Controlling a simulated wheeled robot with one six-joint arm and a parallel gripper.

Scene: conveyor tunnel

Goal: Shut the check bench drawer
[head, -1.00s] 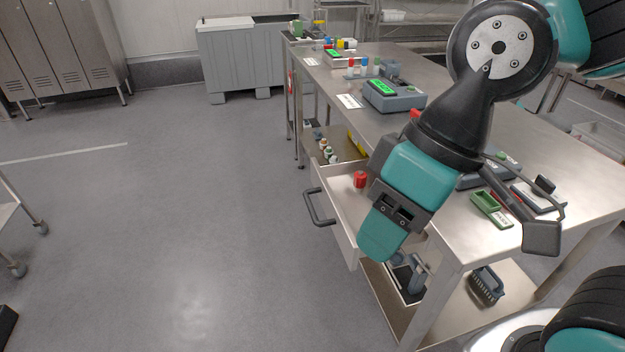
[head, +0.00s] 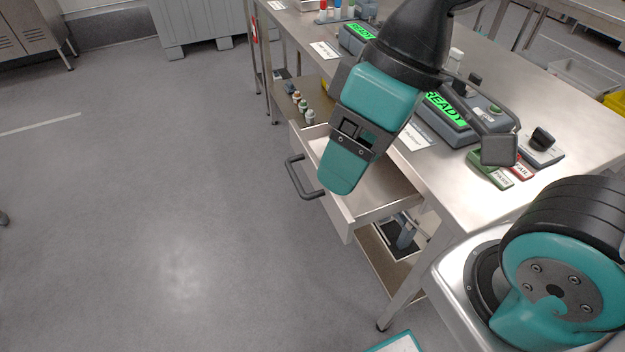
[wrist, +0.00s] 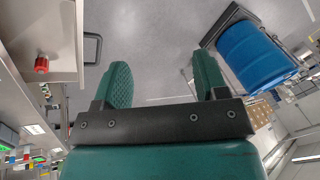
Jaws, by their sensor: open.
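The check bench drawer (head: 388,187) is pulled out from under the steel check bench (head: 452,180). Its dark bar handle (head: 303,178) faces left in the head view. In the wrist view the drawer (wrist: 60,22) is at the upper left, with a red can (wrist: 41,64) inside and the handle (wrist: 93,48) to the right of it. The can is not visible in the head view now. My gripper (wrist: 163,76) is open with nothing between its fingers. In the head view, its teal end (head: 345,166) covers part of the drawer. I cannot tell its exact height above the drawer.
Small bottles (head: 303,104) stand on a lower shelf. A blue barrel (wrist: 252,54) shows in the wrist view. The floor left of the drawer is clear.

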